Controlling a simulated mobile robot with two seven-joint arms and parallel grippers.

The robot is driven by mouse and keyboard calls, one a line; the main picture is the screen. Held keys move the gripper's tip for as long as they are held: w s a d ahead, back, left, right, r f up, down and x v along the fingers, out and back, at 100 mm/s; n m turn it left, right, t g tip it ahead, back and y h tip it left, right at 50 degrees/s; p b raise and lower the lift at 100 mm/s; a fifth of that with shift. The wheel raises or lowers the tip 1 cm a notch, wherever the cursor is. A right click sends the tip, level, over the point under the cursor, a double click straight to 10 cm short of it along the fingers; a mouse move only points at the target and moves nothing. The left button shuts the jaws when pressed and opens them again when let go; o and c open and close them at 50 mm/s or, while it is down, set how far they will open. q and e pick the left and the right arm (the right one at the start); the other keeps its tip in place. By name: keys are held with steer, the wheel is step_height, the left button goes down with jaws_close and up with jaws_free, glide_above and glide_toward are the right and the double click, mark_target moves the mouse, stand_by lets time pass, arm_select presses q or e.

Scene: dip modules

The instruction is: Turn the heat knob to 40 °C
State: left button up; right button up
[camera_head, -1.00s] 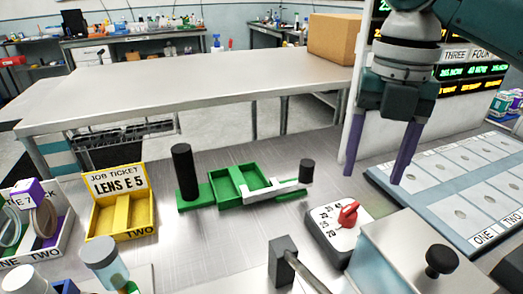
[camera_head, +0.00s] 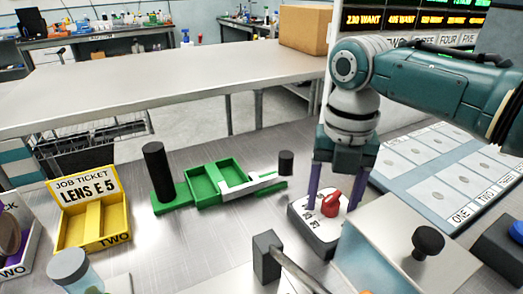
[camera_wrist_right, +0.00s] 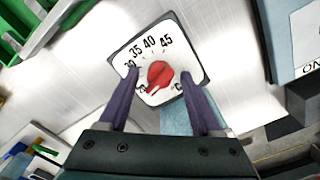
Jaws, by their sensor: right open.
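The red heat knob (camera_head: 331,203) sits on a white dial plate (camera_head: 314,233) on a dark box on the metal bench. In the right wrist view the knob (camera_wrist_right: 160,74) is ringed by printed numbers, with 30, 35, 40 and 45 readable. A pale mark shows at its lower left edge; I cannot tell the exact setting. My right gripper (camera_head: 333,197) is open and points down over the dial. Its two purple fingers stand on either side of the knob, apart from it in the right wrist view (camera_wrist_right: 160,76). My left gripper is not in view.
A metal box with a black knob (camera_head: 428,240) stands close right of the dial. A dark block with a rod (camera_head: 267,257) is in front. A green tray fixture (camera_head: 215,185) and a yellow job ticket tray (camera_head: 92,222) lie left. A slotted panel (camera_head: 440,170) lies right.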

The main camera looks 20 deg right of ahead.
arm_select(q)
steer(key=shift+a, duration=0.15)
arm_select(e)
jaws_close()
